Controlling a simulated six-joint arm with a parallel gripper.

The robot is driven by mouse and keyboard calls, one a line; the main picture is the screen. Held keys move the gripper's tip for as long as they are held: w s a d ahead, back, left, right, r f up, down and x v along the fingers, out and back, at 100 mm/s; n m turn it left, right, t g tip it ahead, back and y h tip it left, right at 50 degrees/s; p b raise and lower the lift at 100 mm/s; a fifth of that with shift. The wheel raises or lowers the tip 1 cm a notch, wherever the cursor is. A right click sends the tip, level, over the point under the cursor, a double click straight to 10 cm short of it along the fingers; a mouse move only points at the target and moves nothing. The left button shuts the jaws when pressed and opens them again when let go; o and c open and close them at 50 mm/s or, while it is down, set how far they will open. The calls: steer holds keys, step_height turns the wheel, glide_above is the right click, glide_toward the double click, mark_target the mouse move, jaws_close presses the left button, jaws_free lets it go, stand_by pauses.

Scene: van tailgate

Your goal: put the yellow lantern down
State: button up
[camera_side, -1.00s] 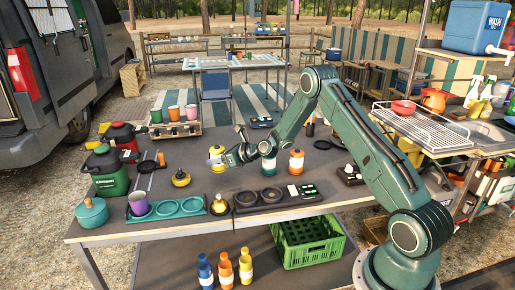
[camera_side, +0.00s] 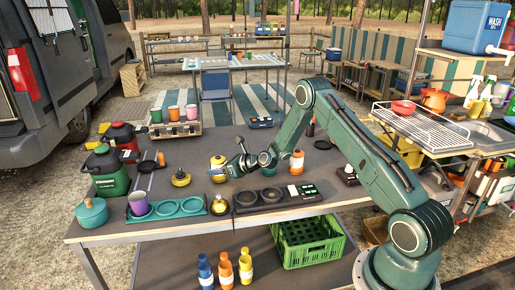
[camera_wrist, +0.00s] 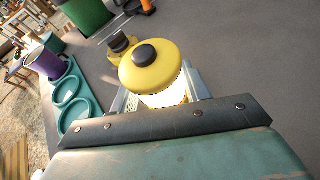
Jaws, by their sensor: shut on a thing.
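The yellow lantern (camera_side: 217,161) has a yellow cap with a black knob and a pale, glowing body. My gripper (camera_side: 229,168) is shut on its body from the right. It stands about upright, low over the grey table (camera_side: 235,145); I cannot tell whether its base touches. In the wrist view the lantern (camera_wrist: 152,68) fills the middle, between the gripper's fingers (camera_wrist: 160,92), and hides the table beneath it.
A squat yellow-and-black item (camera_side: 180,179) is near left. A teal tray (camera_side: 165,212) with a purple cup (camera_side: 138,204) and a black tray (camera_side: 244,204) lie at the front edge. An orange-and-white lantern (camera_side: 297,160) stands right. Bare table lies behind.

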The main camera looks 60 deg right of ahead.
steer(key=shift+f, duration=0.15)
steer(key=o, duration=1.1)
steer(key=shift+c, duration=0.2)
steer(key=shift+r, duration=0.2)
steer(key=shift+v, duration=6)
